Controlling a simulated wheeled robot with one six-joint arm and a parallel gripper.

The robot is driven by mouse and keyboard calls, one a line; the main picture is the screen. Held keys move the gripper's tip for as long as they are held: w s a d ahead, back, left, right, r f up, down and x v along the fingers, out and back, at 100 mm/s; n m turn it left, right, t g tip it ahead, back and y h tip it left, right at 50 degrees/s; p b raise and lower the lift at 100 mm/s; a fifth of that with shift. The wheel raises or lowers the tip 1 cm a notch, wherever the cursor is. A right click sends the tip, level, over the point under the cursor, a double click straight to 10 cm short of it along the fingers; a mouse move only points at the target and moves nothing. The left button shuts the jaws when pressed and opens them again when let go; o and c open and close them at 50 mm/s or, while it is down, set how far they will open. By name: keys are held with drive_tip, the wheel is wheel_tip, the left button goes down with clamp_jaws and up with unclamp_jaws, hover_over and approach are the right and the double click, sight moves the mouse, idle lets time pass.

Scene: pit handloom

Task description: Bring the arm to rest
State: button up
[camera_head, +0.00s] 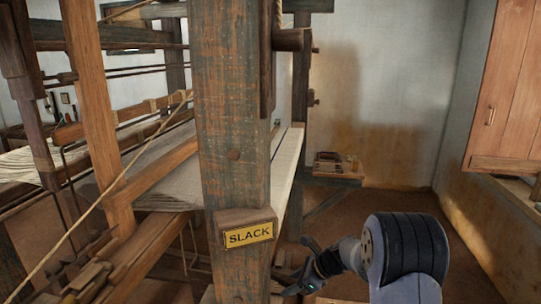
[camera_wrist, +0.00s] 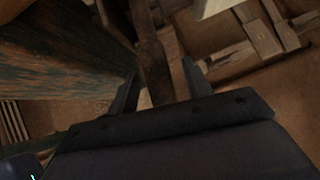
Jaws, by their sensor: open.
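My gripper (camera_head: 294,266) is low in the head view, just right of the thick wooden loom post (camera_head: 232,120). My arm comes in to it from the lower right. In the wrist view my gripper (camera_wrist: 161,76) shows two dark fingers standing apart, with nothing held between them. The worn blue-green post (camera_wrist: 65,70) fills the upper left of the wrist view, close to the left finger. I cannot tell whether they touch.
A yellow "SLACK" plate (camera_head: 249,234) sits on a block on the post. White cloth (camera_head: 285,160) stretches behind it. A low bench (camera_head: 335,172) stands by the back wall. A wooden cabinet (camera_head: 505,90) hangs at right. Floor between bench and cabinet looks clear.

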drive_tip(key=shift+w+a+f+b, duration=0.1)
drive_tip(key=shift+a+f+b, duration=0.1)
drive_tip(key=shift+f+b, duration=0.6)
drive_tip(key=shift+b, duration=0.3)
drive_tip(key=shift+a+y, duration=0.1)
drive_tip(key=shift+y, duration=0.3)
